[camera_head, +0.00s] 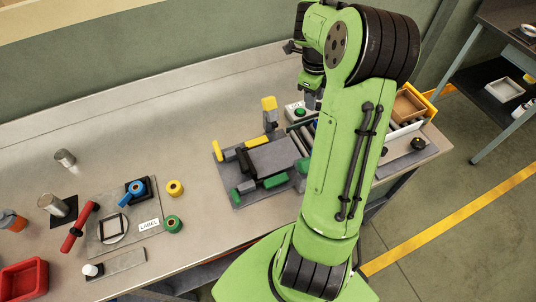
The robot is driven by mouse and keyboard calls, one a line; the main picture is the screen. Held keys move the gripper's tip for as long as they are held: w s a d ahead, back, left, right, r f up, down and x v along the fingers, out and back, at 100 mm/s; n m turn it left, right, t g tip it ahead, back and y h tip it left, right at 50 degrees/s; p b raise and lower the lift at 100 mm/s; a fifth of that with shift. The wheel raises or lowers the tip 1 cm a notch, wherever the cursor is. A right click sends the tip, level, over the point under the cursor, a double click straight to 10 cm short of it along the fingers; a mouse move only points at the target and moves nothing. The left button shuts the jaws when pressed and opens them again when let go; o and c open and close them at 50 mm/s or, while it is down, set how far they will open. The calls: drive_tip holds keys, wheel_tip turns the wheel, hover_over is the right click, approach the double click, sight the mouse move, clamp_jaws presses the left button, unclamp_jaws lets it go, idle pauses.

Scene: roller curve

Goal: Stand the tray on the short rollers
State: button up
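A tan, open-topped tray (408,107) stands at the right end of the bench, partly hidden behind my arm. Dark rollers (302,140) show just left of my arm, beside the grey fixture plate; the rest of the roller run is hidden behind my arm, so I cannot tell which rollers are the short ones. My gripper (312,102) points down above the back of the rollers, near a small box with a green button (299,112). It is left of the tan tray and apart from it. Its fingers are small and partly hidden, so their opening cannot be made out.
A grey fixture (232,187) with yellow, green and dark blocks and an upright yellow-topped post (269,104) stands left of my arm. A yellow guard (428,102) edges the right end. Tape rolls, a label plate and a red bin (22,280) lie left.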

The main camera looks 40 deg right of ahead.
drive_tip(key=s+a+r+n+t+h, duration=0.1)
drive_tip(key=a+r+n, duration=0.4)
drive_tip(key=a+n, duration=0.35)
drive_tip(key=s+a+r+n+t+h, duration=0.1)
drive_tip(key=s+a+r+n+t, duration=0.1)
drive_tip(key=a+r+n, duration=0.45)
drive_tip(key=s+a+f+n+t+y, duration=0.1)
drive_tip(key=s+a+n+t+y, duration=0.1)
drive_tip(key=s+a+n, duration=0.9)
drive_tip(key=a+n+y, duration=0.1)
drive_tip(key=a+n, duration=0.2)
drive_tip(key=n, duration=0.3)
drive_tip(key=shift+s+f+t, duration=0.15)
drive_tip(key=shift+s+t, duration=0.15)
drive_tip(key=shift+s, duration=0.05)
drive_tip(key=shift+a+f, duration=0.1)
drive_tip(key=shift+a, duration=0.05)
drive_tip(key=shift+f+b, duration=0.2)
drive_tip(key=shift+b, duration=0.15)
